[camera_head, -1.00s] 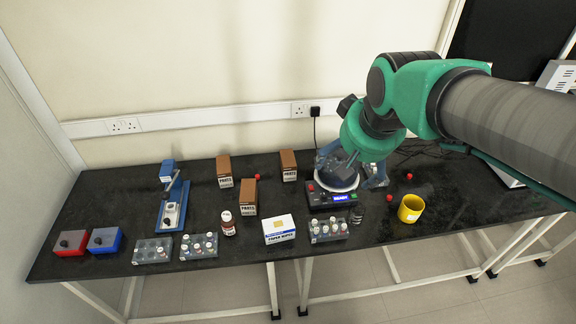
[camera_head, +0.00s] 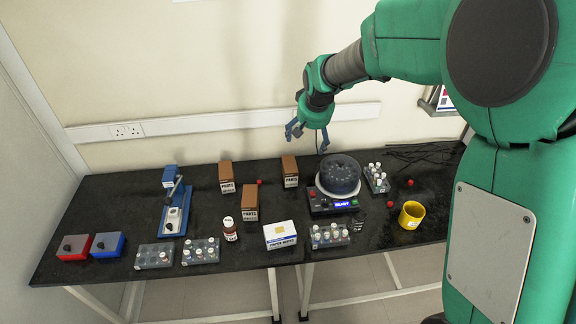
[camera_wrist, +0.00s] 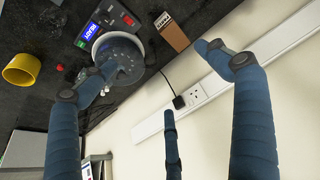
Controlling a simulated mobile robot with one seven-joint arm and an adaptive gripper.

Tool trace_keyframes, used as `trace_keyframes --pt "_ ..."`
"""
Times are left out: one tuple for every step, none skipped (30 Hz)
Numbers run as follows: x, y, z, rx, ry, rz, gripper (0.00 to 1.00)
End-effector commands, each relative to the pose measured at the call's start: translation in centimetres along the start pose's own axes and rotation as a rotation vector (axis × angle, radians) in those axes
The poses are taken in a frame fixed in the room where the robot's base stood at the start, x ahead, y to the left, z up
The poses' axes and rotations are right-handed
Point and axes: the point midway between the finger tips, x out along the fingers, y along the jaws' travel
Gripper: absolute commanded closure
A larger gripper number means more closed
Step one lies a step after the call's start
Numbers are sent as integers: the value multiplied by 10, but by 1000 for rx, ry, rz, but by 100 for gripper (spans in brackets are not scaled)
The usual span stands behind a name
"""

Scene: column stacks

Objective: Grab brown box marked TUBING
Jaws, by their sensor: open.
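Three brown boxes stand upright on the black bench in the head view: a back left box (camera_head: 226,172), a front box (camera_head: 250,200) and a back right box (camera_head: 290,167). Their white labels seem to read PARTS, with smaller text I cannot read; I cannot make out TUBING on any. My gripper (camera_head: 307,138) is open and empty, raised in front of the wall, above and slightly right of the back right box. In the wrist view my gripper's (camera_wrist: 146,72) blue fingers are spread, with one brown box (camera_wrist: 172,32) beyond them, near the right fingertip.
A round dark device (camera_head: 341,176) with a lit display stands just right of the back right box. A vial rack (camera_head: 377,180) and a yellow cup (camera_head: 411,214) are farther right. A white wipes box (camera_head: 280,235) and brown bottle (camera_head: 230,230) stand in front.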

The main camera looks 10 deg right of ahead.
Motion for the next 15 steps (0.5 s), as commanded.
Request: trace_keyframes --pt "18 -3 -6 -1 -6 0 11" --pt "28 -4 -11 -1 -7 -1 11" --pt "41 -6 -15 -2 -11 -1 11" --pt "50 -7 -19 -2 -11 -1 11" --pt "61 -9 -22 -3 -13 -1 11" --pt "74 -10 -26 -4 -14 -1 11" --pt "84 -12 -29 -4 -16 -2 11" --pt "94 -13 -31 -5 -18 -2 11" --pt "107 -15 -34 -5 -19 -2 11" --pt "117 -16 -37 -6 -20 -2 11" --pt "126 -18 -39 -6 -21 -3 11" --pt "138 -19 -41 -6 -23 -3 11" --pt "146 -20 -42 -7 -23 -3 11" --pt "154 -21 -43 -7 -24 -3 11" --pt "162 -22 -45 -7 -24 -4 11"
